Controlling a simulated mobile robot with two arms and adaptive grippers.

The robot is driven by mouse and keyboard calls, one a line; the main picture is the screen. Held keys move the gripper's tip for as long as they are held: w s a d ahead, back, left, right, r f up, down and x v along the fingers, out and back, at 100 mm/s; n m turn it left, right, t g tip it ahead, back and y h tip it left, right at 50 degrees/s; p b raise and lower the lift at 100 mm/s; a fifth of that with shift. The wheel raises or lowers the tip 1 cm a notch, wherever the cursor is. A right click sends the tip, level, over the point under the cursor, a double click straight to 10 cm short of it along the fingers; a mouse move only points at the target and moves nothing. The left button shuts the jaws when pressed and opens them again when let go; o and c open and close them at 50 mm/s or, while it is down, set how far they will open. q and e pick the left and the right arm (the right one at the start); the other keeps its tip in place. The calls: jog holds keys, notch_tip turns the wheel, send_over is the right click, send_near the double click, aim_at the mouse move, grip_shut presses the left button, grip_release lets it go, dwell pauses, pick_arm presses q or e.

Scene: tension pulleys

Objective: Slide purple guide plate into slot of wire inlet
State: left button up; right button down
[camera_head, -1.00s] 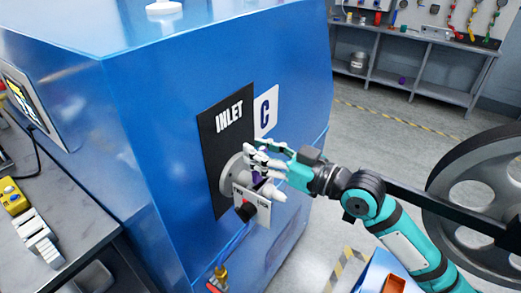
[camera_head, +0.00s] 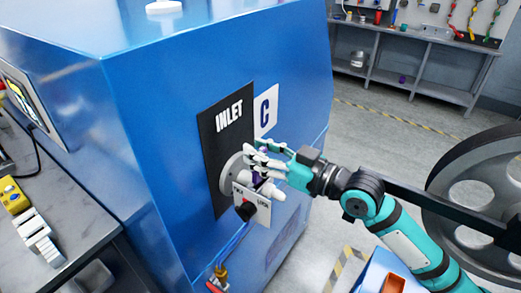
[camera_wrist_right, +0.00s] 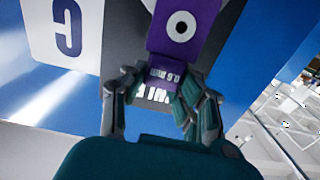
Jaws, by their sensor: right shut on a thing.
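The wire inlet (camera_head: 231,178) is a pale round fitting on the black INLET panel of the blue machine, with a small white label plate below it. My right gripper (camera_head: 262,166) is at the inlet, its fingers shut on the purple guide plate. In the right wrist view the purple guide plate (camera_wrist_right: 185,48) has a round white hole with a dark centre and sits between the fingertips (camera_wrist_right: 157,88). In the head view only a small purple patch shows between fingers and inlet. The slot is hidden, so I cannot tell whether the plate is in it. My left gripper is out of view.
The blue machine (camera_head: 150,120) fills the left and middle. A red-and-black knob (camera_head: 246,211) sits just below the inlet. A grey bench (camera_head: 70,225) stands at left, a large grey wheel (camera_head: 485,200) at right. Open floor lies behind my arm.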

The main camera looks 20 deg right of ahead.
aim_at(261, 179)
jog(key=shift+f+b, duration=1.15)
jog(key=shift+f, duration=0.45)
jog(key=shift+f, duration=0.2)
jog(key=shift+f+b, duration=0.65)
jog(key=shift+f, duration=0.25)
jog(key=c, duration=0.9)
grip_release()
jog(key=shift+c, duration=0.2)
jog(key=shift+r, duration=0.15)
